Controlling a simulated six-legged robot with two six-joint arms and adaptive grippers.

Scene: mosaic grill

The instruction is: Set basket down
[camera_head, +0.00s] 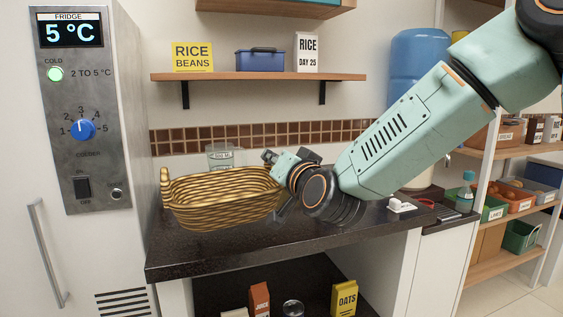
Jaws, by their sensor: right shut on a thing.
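A striped wicker basket (215,200) is at the left part of the dark countertop (290,245). It looks upright, and I cannot tell whether its bottom touches the counter. My right arm comes in from the upper right, and my right gripper (272,170) is at the basket's right end, shut on its rim or handle. The fingertips are partly hidden by the gripper body and the basket. My left gripper is not in view.
A clear labelled container (222,156) stands behind the basket. The fridge (85,120) rises close on the left. A wooden shelf (260,77) with boxes hangs above. A small white item (401,205) lies on the counter's right. The counter's front strip is clear.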

